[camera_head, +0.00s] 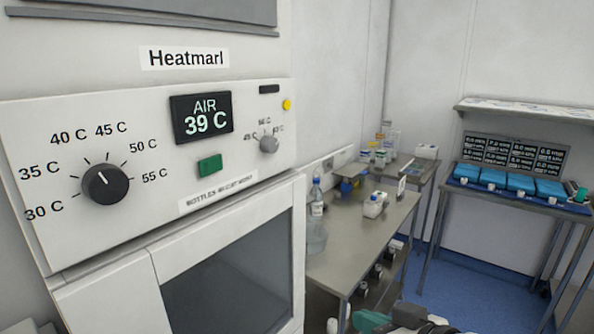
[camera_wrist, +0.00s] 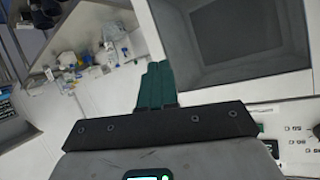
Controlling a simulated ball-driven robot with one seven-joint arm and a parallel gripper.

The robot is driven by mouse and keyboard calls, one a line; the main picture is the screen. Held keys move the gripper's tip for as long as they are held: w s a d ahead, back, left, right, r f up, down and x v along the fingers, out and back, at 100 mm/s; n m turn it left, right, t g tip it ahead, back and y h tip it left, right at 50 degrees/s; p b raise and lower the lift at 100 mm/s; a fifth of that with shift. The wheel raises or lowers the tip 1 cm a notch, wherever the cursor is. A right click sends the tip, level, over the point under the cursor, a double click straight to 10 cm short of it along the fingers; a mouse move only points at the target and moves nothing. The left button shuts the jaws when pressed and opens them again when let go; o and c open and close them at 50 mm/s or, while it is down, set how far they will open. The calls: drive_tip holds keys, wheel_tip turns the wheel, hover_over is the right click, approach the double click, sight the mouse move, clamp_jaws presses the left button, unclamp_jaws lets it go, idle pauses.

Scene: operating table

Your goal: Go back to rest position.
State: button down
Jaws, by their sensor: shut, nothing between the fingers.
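My gripper shows in the wrist view (camera_wrist: 157,86) with its two teal fingers together and nothing between them. The wrist picture is turned, with the warming cabinet's window at its upper right. In the head view, part of my arm with a teal piece shows at the bottom edge, below and right of the cabinet (camera_head: 240,195). The cabinet is labelled Heatmarl and its display (camera_head: 202,119) reads AIR 39 C. Its large dial (camera_head: 105,184) and green button (camera_head: 209,165) are on the panel. My fingers appear apart from the cabinet.
A steel table (camera_head: 352,238) right of the cabinet holds a clear bottle (camera_head: 316,205) and a small white container (camera_head: 375,204). A second table (camera_head: 420,176) stands behind. Blue packs (camera_head: 520,182) lie on a table at far right. Blue floor (camera_head: 470,285) is clear between.

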drive_tip(key=s+d+f+m+g+h, duration=0.2)
drive_tip(key=s+d+f, duration=0.3)
drive_tip(key=f, duration=0.5)
drive_tip(key=s+d+f+m+g+h, duration=0.1)
drive_tip(key=s+d+f+g+h, duration=0.2)
drive_tip(key=s+f, duration=0.5)
drive_tip(key=s+d+f+g, duration=0.1)
drive_tip(key=s+d+f, duration=0.1)
drive_tip(key=s, duration=0.3)
drive_tip(key=s+d+f+m+g+h, duration=0.1)
drive_tip(key=s+d+f+g, duration=0.1)
drive_tip(key=s+f, duration=0.3)
drive_tip(key=s+d+f+g+h, duration=0.1)
drive_tip(key=s+d+f, duration=0.2)
drive_tip(key=s, duration=0.3)
drive_tip(key=shift+s+d+f+m+g, duration=0.35)
drive_tip(key=shift+d+f+m+g, duration=0.05)
drive_tip(key=shift+d, duration=0.1)
